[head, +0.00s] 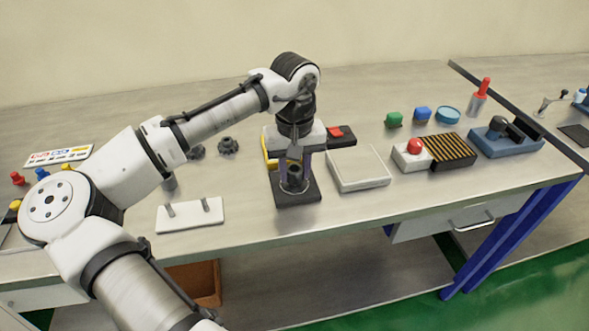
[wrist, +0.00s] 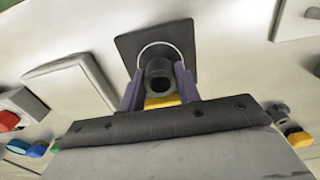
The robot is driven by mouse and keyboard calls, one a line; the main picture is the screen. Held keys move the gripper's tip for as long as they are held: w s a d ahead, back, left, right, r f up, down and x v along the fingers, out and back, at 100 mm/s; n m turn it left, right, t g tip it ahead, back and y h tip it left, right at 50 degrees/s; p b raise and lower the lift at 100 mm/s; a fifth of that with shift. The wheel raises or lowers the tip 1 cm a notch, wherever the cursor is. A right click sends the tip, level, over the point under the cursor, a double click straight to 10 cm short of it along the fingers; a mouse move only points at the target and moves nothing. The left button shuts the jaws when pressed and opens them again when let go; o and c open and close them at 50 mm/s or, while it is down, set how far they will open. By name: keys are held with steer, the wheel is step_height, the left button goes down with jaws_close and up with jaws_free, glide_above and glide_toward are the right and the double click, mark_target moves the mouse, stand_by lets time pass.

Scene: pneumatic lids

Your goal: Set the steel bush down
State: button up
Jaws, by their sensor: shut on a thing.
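The steel bush (head: 294,172) is a short dark grey hollow cylinder. It is upright between the purple fingers of my gripper (head: 293,180), which is shut on it. The wrist view also shows the bush (wrist: 159,76), its dark bore visible, between the fingertips of my gripper (wrist: 159,70). A dark square plate (head: 300,202) with a pale ring on it lies below; it also shows in the wrist view (wrist: 186,48). The bush appears over or within the ring. I cannot tell whether it touches the plate.
A pale flat tray (head: 359,168) stands close right of the plate. A white block with two pegs (head: 190,215) is to the left. A yellow item (head: 268,152) is behind my gripper. A red-button box (head: 414,152) and a striped block (head: 446,150) are farther right.

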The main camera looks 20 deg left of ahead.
steer(key=shift+f, duration=0.45)
steer(key=shift+f, duration=0.1)
steer(key=o, duration=1)
steer(key=shift+o, duration=0.2)
step_height(320, 180, up, 12)
steer(key=b, duration=0.1)
steer(key=shift+b, duration=0.3)
